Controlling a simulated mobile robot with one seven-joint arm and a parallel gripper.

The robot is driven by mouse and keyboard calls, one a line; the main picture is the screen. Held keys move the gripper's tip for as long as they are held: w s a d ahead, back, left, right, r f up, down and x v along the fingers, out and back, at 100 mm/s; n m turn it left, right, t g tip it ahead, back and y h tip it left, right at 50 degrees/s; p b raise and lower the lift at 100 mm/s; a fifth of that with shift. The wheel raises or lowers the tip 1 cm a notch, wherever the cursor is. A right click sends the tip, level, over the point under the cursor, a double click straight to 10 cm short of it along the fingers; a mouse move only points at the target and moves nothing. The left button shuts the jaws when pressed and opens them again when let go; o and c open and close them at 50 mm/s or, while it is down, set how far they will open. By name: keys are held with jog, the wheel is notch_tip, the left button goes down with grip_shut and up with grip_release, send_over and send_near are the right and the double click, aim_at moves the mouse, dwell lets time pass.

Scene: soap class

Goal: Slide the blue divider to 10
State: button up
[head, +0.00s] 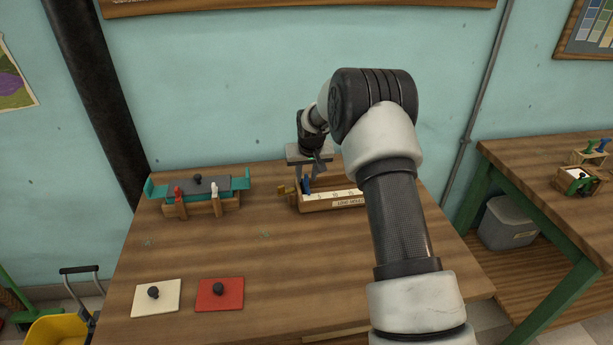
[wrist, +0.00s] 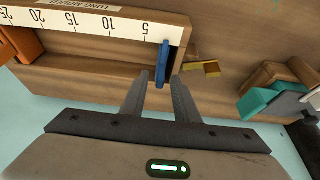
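The blue divider (wrist: 163,66) stands in a wooden box (wrist: 110,78) with a white number strip (wrist: 100,24). It is at the low end of the strip, just past the 5 mark on the side away from 10. In the head view, the blue divider (head: 307,184) shows at the left end of the box (head: 335,207). My gripper (wrist: 159,76) is open, with its fingertips on either side of the divider. Clear contact with either finger cannot be told. In the head view, my gripper (head: 317,168) is partly hidden by my arm, which also covers the box's right end.
A brass piece (wrist: 204,68) sits beside the box's low end. An orange block (wrist: 22,43) is farther up the box. A teal and grey press on wooden supports (head: 198,190) stands to the left. White (head: 170,302) and red (head: 230,299) knobbed plates lie in front.

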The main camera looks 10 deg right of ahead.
jog(key=shift+w+f, duration=0.1)
jog(key=shift+f, duration=0.25)
grip_shut()
jog(key=d+b, duration=0.1)
jog(key=d, duration=0.7)
grip_release()
jog(key=shift+r, duration=0.1)
jog(key=v, duration=1.7)
